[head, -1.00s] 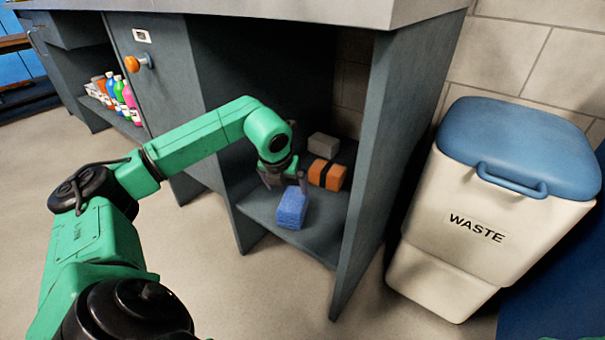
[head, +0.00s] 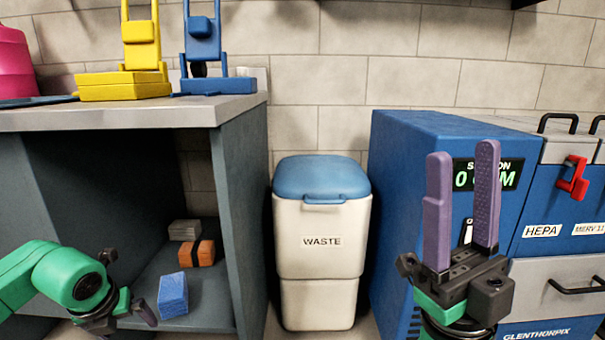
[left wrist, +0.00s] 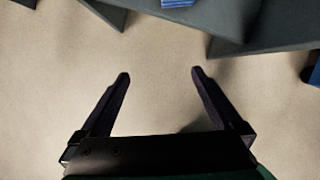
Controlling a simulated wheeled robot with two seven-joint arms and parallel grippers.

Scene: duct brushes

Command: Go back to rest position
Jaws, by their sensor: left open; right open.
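My left gripper (head: 138,305) is at the lower left of the head view, in front of the open bench bay. In the left wrist view its two dark fingers (left wrist: 160,75) are spread apart with only bare floor between them. My right gripper (head: 462,165) points up at the right of the head view. Its two purple fingers stand apart with nothing between them. A blue block (head: 173,295) sits on the bay's shelf just right of the left gripper, apart from it. Its edge also shows at the top of the left wrist view (left wrist: 178,3).
An orange block with a dark band (head: 204,252) and a grey block (head: 184,230) lie deeper on the shelf. A waste bin (head: 322,265) stands right of the bench (head: 243,215). A blue machine (head: 400,190) is behind my right gripper. Yellow and blue devices stand on the benchtop.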

